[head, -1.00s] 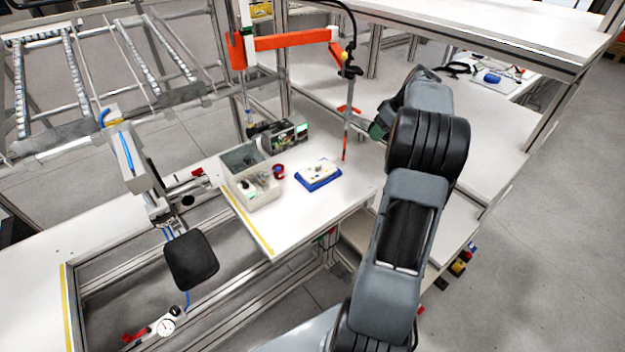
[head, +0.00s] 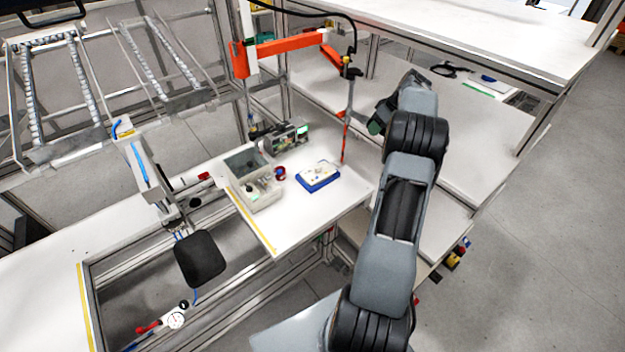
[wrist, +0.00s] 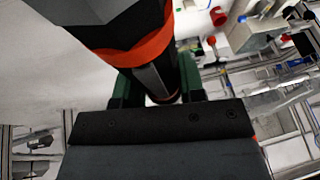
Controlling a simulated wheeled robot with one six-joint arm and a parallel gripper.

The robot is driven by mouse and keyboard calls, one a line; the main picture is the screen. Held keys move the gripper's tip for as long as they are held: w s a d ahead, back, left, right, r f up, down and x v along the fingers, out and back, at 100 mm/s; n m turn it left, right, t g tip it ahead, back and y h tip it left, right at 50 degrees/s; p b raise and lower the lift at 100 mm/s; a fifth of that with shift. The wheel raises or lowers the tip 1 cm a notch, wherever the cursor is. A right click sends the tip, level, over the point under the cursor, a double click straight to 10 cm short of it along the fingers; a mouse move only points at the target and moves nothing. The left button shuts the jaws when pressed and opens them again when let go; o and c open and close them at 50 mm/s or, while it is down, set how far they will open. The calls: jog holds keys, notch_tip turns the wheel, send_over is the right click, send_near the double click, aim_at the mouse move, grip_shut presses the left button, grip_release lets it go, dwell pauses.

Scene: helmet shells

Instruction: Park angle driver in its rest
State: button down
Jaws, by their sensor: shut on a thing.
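The angle driver (head: 347,98) is a long thin dark tool with orange-red parts. It stands upright over the right part of the white table, below the end of the orange jointed arm (head: 285,47), with a black cable at its top. My gripper (head: 376,126) is just right of it, its fingers mostly hidden by my arm. In the wrist view my gripper (wrist: 158,88) has its green fingers shut on the dark round body of the driver (wrist: 150,75), below an orange band. I cannot make out the rest for certain.
A black pad (head: 200,258) hangs at front left. White shelves (head: 465,135) lie behind my arm.

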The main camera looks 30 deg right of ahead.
dwell(0.3)
grip_release()
dwell(0.6)
jog(key=shift+r, duration=0.1)
jog(key=p+v, duration=0.2)
jog(key=v, duration=0.4)
jog(key=shift+s, duration=0.1)
jog(key=shift+v, duration=2.35)
